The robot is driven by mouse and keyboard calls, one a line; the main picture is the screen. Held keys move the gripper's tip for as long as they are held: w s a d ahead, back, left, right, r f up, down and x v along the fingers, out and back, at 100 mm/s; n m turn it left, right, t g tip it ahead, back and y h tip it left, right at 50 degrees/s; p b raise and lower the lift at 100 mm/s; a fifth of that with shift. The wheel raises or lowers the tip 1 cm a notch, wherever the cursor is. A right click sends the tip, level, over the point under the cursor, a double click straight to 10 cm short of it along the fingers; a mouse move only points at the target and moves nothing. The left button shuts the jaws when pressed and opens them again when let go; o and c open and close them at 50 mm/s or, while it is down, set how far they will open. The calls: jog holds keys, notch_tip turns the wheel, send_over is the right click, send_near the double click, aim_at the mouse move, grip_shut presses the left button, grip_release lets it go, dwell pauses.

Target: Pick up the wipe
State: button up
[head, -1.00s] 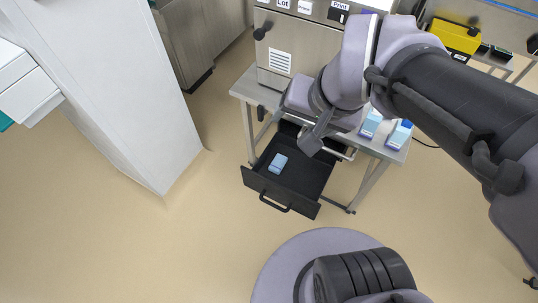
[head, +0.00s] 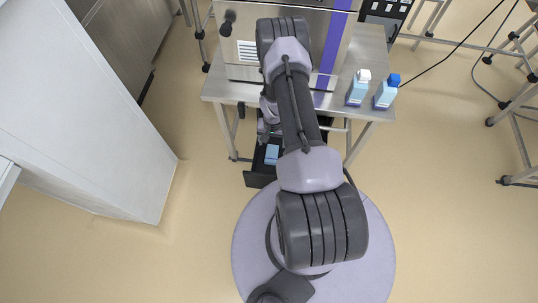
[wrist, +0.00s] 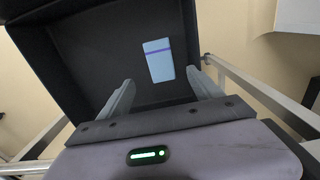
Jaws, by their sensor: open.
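The wipe (wrist: 158,60) is a light blue, flat rectangular piece with a purple band across it. It lies on the floor of the open black drawer (wrist: 90,62), and part of it shows in the head view (head: 271,154). My gripper (wrist: 160,92) is open, its two grey fingers apart, with nothing between them. In the wrist view the wipe appears between and beyond the fingertips, not touched. In the head view my arm covers much of the drawer and most of the gripper.
The drawer sits under a steel table (head: 222,90) carrying the sealer machine (head: 245,50). Two bottles, one white-capped (head: 358,90) and one blue-capped (head: 386,94), stand on the table's right. A white cabinet (head: 85,100) stands left. Floor is clear right of my base.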

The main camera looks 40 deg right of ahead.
aim_at(272, 153)
notch_tip(272, 153, down, 10)
jog(key=b, duration=0.4)
jog(key=shift+a+r, duration=0.1)
jog(key=shift+r, duration=0.25)
jog(key=c, duration=1.4)
